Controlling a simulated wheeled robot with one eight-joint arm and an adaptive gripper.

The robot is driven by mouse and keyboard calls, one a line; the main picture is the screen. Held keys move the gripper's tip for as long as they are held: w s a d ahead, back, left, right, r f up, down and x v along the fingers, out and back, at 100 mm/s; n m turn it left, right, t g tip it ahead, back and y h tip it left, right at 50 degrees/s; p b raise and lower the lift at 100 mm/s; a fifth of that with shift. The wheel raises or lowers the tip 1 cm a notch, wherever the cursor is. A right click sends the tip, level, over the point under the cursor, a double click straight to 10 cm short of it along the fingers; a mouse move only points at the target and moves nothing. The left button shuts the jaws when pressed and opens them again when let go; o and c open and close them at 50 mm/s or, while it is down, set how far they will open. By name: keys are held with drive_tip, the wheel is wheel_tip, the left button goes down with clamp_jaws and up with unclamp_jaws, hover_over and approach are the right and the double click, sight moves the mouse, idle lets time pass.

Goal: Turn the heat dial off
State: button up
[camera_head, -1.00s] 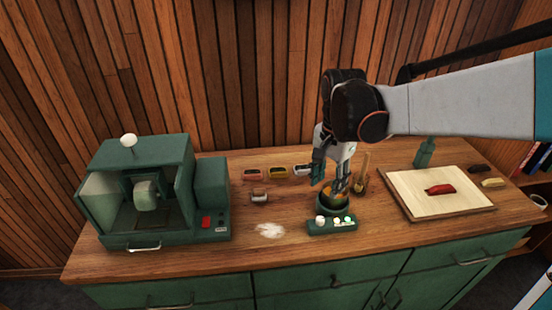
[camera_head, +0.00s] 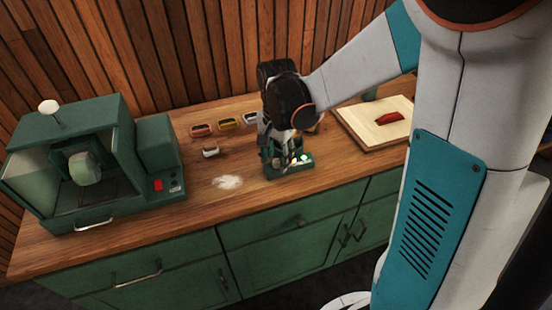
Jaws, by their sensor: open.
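A small green control box (camera_head: 297,170) sits near the front edge of the wooden counter. A green light shows on its right part. Pale knobs on its top are partly hidden by my gripper, so I cannot tell which is the heat dial or how it is turned. My gripper (camera_head: 275,163) points down over the left part of the box, with its fingers open. I cannot tell whether a finger touches a knob. The round green pot behind the box is mostly hidden by my gripper.
A green machine (camera_head: 95,160) stands at the left of the counter. Small coloured holders (camera_head: 227,123) lie at the back. A white powder patch (camera_head: 227,182) lies left of the box. A pale board (camera_head: 372,125) with a red piece (camera_head: 389,118) is at the right.

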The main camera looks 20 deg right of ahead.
drive_tip(key=shift+f, duration=0.15)
clamp_jaws()
idle(0.4)
drive_tip(key=n, duration=1)
drive_tip(key=shift+p, duration=0.4)
drive_tip(key=n, duration=0.5)
drive_tip(key=shift+n, duration=2.4)
